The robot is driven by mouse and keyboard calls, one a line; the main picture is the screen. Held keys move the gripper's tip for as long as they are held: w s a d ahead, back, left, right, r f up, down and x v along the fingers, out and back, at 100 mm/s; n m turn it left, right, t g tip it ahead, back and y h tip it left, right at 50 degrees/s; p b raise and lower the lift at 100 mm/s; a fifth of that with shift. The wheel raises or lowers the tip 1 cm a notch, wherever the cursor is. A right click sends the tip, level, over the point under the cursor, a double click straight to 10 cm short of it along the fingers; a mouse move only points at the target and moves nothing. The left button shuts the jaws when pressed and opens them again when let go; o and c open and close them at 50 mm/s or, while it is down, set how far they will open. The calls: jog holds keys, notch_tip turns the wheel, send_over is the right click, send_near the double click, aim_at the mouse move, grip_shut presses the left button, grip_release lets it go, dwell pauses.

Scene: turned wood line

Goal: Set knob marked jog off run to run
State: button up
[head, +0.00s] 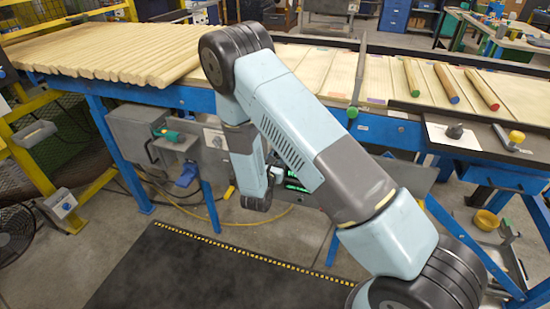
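I cannot make out a knob with the words jog, off and run. A dark round knob-like piece (454,131) stands on a pale plate at the right end of the bench, with no readable marking. A grey panel (412,176) under the bench is partly hidden behind my arm. My arm bends down in front of the bench, and its wrist hangs below the bench edge. Dark parts with green marks (293,184) show just right of the wrist. I cannot tell whether they are my gripper or equipment behind it, nor whether my gripper is open or shut.
A blue-framed bench (395,130) carries many pale wood rods (110,50) and a few colour-tipped rods (447,83). A black mat (215,270) lies on the clear floor in front.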

jog(key=shift+s+a+f+m, duration=0.1)
jog(key=shift+a+m, duration=0.15)
jog(key=shift+m, duration=0.25)
jog(key=o, duration=1)
jog(key=shift+d, duration=0.15)
jog(key=shift+o, duration=0.2)
jog(key=shift+s, duration=0.15)
jog(key=v, duration=1.3)
jog(key=shift+s, duration=0.2)
